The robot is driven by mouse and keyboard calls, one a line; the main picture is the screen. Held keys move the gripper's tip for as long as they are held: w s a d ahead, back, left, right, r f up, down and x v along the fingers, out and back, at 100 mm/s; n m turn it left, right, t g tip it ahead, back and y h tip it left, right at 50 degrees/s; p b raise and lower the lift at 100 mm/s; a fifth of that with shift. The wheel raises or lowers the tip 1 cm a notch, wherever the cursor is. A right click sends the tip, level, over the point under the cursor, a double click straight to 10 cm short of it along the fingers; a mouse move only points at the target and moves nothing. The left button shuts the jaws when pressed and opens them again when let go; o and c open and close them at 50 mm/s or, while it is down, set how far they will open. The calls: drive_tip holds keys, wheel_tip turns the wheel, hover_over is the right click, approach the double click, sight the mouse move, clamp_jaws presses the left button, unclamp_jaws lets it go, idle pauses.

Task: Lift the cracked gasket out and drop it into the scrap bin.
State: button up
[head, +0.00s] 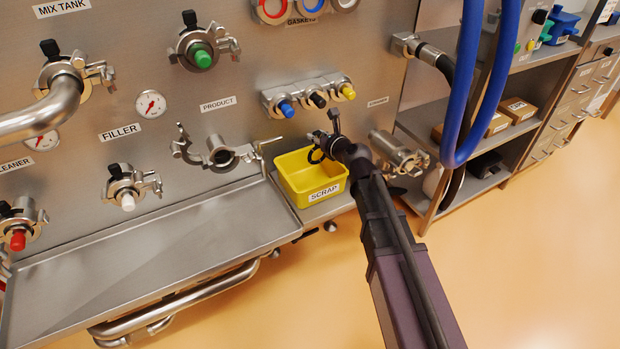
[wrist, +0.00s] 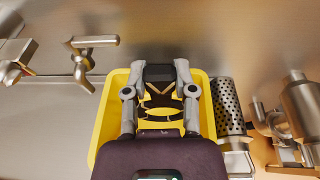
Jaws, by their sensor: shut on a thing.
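My gripper (head: 324,146) is over the yellow scrap bin (head: 325,187), whose front carries a SCRAP label. It is shut on the cracked gasket (head: 316,156), a thin black ring that hangs above the bin's floor. In the wrist view the gripper (wrist: 159,88) reaches over the yellow bin (wrist: 104,125), and the dark gasket (wrist: 144,112) shows between the fingers against the yellow inside. The crack itself is too small to make out. The PRODUCT port (head: 219,154) on the steel panel has its clamp hanging open.
A steel drip tray (head: 170,255) runs left of the bin. A perforated strainer (wrist: 229,106) and steel fittings (head: 400,155) stick out right of the bin. Blue hoses (head: 468,95) hang further right, before a shelf. Capped ports (head: 200,50) line the panel.

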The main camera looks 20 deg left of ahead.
sight(318, 152)
drive_tip(key=shift+r, duration=0.1)
drive_tip(key=shift+f, duration=0.2)
drive_tip(key=shift+f+b, duration=2.85)
drive_tip(key=shift+b, duration=0.1)
drive_tip(key=o, duration=1)
drive_tip(key=shift+r, duration=0.15)
